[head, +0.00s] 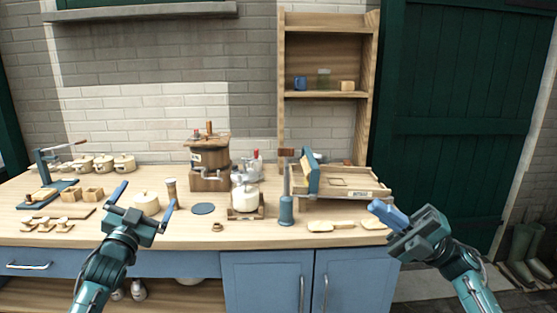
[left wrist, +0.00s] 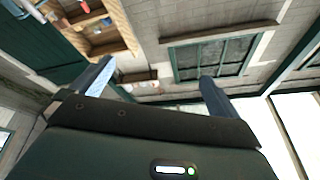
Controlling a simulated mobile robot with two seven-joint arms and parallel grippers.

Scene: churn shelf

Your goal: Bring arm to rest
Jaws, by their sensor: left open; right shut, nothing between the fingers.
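My left gripper (head: 144,196) is open and empty, raised in front of the left part of the worktop, with its fingers spread wide. In the left wrist view its two fingers (left wrist: 155,82) stand apart with nothing between them, only a wall and a window behind. My right gripper (head: 378,208) is shut and empty, in front of the right end of the worktop, its blue fingers together and pointing up and left. Both arms come up from the bottom of the head view.
A wooden shelf (head: 325,95) holds a blue mug (head: 300,83). Boots (head: 522,243) stand far right.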

